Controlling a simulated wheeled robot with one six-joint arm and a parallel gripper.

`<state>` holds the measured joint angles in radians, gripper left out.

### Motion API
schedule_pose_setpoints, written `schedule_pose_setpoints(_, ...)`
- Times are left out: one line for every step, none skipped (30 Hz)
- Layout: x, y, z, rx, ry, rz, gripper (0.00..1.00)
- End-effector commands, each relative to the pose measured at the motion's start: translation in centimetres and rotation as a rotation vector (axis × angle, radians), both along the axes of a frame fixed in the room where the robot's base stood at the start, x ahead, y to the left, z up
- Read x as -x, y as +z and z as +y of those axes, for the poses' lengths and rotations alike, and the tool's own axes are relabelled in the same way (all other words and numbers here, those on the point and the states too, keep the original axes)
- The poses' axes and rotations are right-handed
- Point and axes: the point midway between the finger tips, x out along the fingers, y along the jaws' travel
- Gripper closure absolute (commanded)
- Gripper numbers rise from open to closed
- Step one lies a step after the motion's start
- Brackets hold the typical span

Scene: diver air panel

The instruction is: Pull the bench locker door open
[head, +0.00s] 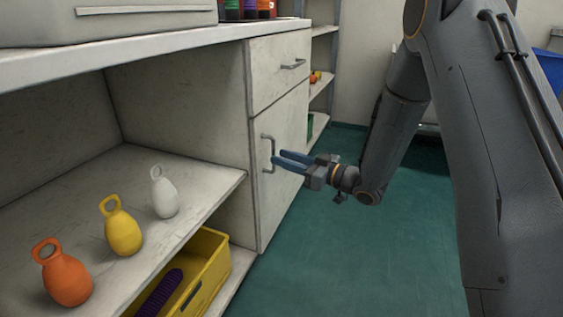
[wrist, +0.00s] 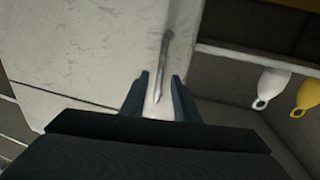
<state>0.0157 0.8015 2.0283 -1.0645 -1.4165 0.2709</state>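The bench locker door (head: 285,207) is a pale scuffed panel below a drawer, and it looks shut. Its upright metal bar handle (head: 264,150) is near the door's left edge. My gripper (head: 276,158) is at the handle with its two dark blue fingers pointing at the door. In the wrist view the handle (wrist: 162,65) runs down between the two fingertips (wrist: 160,82), with a gap visible on each side. The fingers are apart and not closed on the bar. The wrist view also shows the door's pale face (wrist: 85,50).
A drawer with its own handle (head: 293,65) is above the door. Open shelves at left hold orange (head: 66,277), yellow (head: 123,232) and white (head: 164,196) ringed weights. A yellow crate (head: 213,262) sits below. Green floor (head: 350,260) in front of the door is clear.

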Motion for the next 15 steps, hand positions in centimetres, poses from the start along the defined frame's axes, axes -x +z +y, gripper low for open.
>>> schedule_pose_setpoints(-0.30, -0.11, 0.46, 0.001, 0.001, -0.001, 0.72)
schedule_pose_setpoints(-0.44, -0.09, 0.63, 0.001, 0.000, -0.001, 0.72)
schedule_pose_setpoints(-0.57, -0.08, 0.83, 0.001, -0.001, -0.001, 0.72)
schedule_pose_setpoints(-0.64, -0.06, 0.96, 0.000, -0.001, 0.000, 0.72)
schedule_pose_setpoints(-0.69, -0.05, 1.06, 0.000, -0.001, 0.000, 0.72)
schedule_pose_setpoints(-0.73, -0.03, 1.15, 0.000, -0.001, 0.000, 0.72)
schedule_pose_setpoints(-0.75, -0.01, 1.18, -0.001, -0.001, 0.001, 0.72)
schedule_pose_setpoints(-0.76, 0.00, 1.20, 0.000, -0.001, 0.001, 0.72)
schedule_pose_setpoints(-0.76, 0.01, 1.20, 0.000, -0.001, 0.001, 0.72)
schedule_pose_setpoints(-0.75, 0.01, 1.19, 0.000, -0.001, 0.001, 0.72)
schedule_pose_setpoints(-0.75, 0.02, 1.18, 0.000, -0.001, 0.001, 0.72)
schedule_pose_setpoints(-0.75, 0.02, 1.18, 0.000, -0.001, 0.001, 0.72)
schedule_pose_setpoints(-0.74, 0.02, 1.17, 0.000, -0.002, 0.001, 0.72)
schedule_pose_setpoints(-0.74, 0.02, 1.17, 0.000, -0.002, 0.001, 0.75)
schedule_pose_setpoints(-0.74, 0.02, 1.17, 0.000, -0.002, 0.001, 0.82)
